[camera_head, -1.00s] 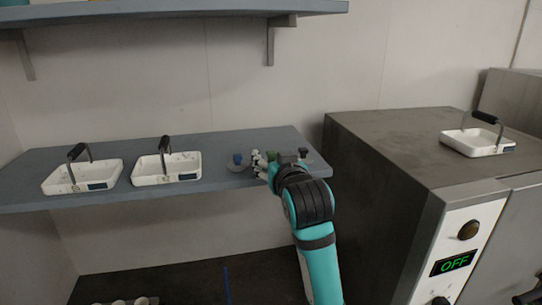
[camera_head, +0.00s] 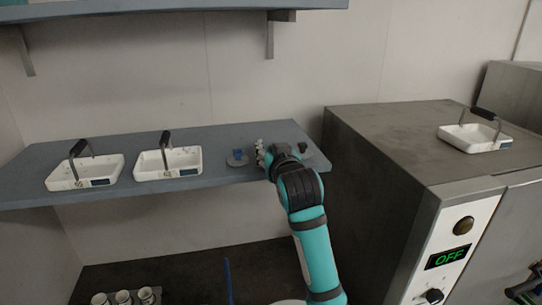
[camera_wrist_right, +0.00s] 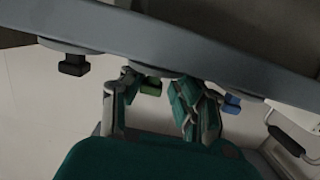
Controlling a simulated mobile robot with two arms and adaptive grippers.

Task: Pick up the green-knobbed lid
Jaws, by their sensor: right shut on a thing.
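The green-knobbed lid (camera_wrist_right: 151,88) shows in the right wrist view, its green knob between the fingers of my right gripper (camera_wrist_right: 155,98) and its disc at the shelf edge. The right gripper is shut on that knob. In the head view my right gripper (camera_head: 267,156) is at the shelf, and the hand hides the green-knobbed lid. A blue-knobbed lid (camera_head: 237,160) lies to its left, and a black-knobbed lid (camera_head: 303,150) to its right. Both also show in the wrist view, the black knob (camera_wrist_right: 74,65) left and the blue knob (camera_wrist_right: 231,103) right. My left gripper is not in view.
The grey-blue shelf (camera_head: 110,149) also carries two white handled trays (camera_head: 87,183) (camera_head: 168,176). A dark cabinet (camera_head: 370,135) with an OFF display stands close on the right, with another white tray (camera_head: 472,146) on top. Several white cups (camera_head: 124,298) stand at lower left.

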